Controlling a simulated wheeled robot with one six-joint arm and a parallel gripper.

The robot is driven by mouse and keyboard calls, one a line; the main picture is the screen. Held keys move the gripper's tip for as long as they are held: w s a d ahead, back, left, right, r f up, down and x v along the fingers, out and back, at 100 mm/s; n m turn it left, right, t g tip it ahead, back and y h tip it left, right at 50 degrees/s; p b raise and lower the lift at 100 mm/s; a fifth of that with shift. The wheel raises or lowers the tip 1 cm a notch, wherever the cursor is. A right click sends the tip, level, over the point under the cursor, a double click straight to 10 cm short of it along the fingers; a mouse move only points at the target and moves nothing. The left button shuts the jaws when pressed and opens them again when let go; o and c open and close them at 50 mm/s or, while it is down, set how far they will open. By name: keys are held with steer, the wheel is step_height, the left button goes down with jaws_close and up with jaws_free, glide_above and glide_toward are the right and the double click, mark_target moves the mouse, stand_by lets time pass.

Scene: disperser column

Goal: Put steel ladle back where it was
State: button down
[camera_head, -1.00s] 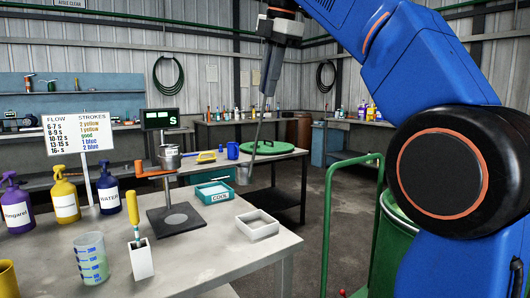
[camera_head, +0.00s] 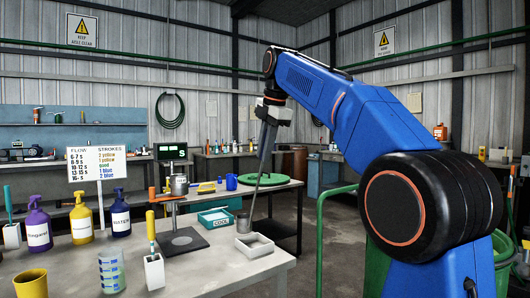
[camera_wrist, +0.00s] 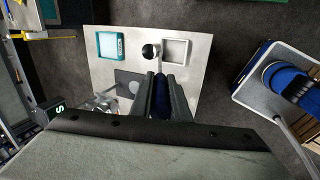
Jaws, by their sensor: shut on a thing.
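The steel ladle (camera_head: 244,222) hangs from my gripper (camera_head: 265,150), cup down on a long thin shaft. My gripper is shut on its dark blue handle (camera_wrist: 161,97), which shows between the fingers in the wrist view. The ladle's cup (camera_wrist: 151,51) is over the pale bench (camera_wrist: 105,80), between the teal tray (camera_wrist: 110,45) and the white tray (camera_wrist: 176,51). In the head view the cup appears just behind the white tray (camera_head: 255,247). I cannot tell whether it touches the bench.
A metal cup stand (camera_head: 180,240) with an orange handle is left of the ladle. A teal tray (camera_head: 217,217) marked COOL lies close by. A green lid (camera_head: 270,181) is behind.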

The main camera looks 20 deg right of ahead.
steer(key=shift+f, duration=0.4)
steer(key=c, duration=1.7)
jaws_free()
steer(key=shift+r, duration=0.1)
